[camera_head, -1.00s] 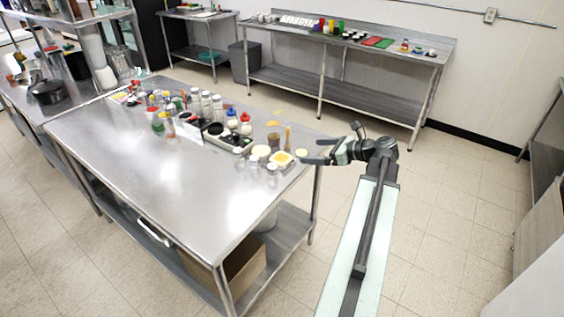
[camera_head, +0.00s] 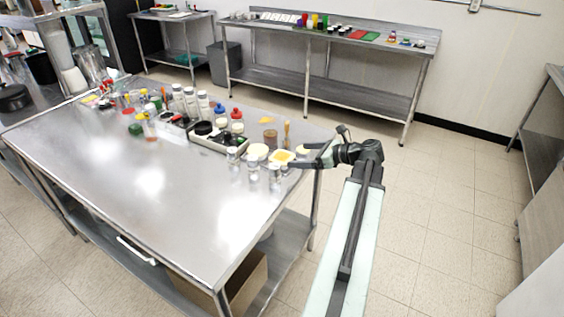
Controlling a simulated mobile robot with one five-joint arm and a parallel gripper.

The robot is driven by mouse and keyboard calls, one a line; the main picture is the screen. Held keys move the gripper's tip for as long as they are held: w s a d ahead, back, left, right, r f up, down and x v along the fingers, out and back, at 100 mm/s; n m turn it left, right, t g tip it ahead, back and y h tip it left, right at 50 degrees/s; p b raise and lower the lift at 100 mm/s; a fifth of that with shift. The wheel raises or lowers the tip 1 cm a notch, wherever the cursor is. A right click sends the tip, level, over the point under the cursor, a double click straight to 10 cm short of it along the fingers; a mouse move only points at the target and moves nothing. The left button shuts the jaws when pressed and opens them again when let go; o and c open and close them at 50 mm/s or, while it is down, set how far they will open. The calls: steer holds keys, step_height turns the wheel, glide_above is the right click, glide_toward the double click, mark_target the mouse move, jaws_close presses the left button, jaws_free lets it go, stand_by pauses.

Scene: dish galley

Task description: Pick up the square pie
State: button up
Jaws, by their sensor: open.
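The square pie (camera_head: 281,157) looks like a small yellow square with a pale rim. It lies near the right end of the steel table (camera_head: 110,183), among jars and round pale items. My gripper (camera_head: 297,157) reaches in from the right at the table's edge. Its dark fingers are open and point left, close to the pie's right side. The view is too small to tell whether a finger touches the pie.
Small clear jars (camera_head: 274,176) stand just in front of the pie. A round pale item (camera_head: 258,151) sits left of it, and a brown jar (camera_head: 270,137) behind. Bottles and a dark tray (camera_head: 215,140) crowd the back edge. The table's front half is clear.

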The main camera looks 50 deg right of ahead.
mark_target(284, 157)
steer(key=shift+b+x, duration=0.3)
steer(key=shift+x, duration=0.85)
steer(key=x, duration=0.1)
steer(key=b+x, duration=0.1)
steer(key=x, duration=0.1)
steer(key=b+x, duration=0.1)
steer(key=x, duration=0.1)
steer(key=shift+s+a+f, duration=0.1)
steer(key=shift+a+f, duration=0.1)
steer(key=shift+a, duration=0.05)
steer(key=shift+r, duration=0.1)
steer(key=shift+c, duration=0.4)
steer(key=c, duration=1.5)
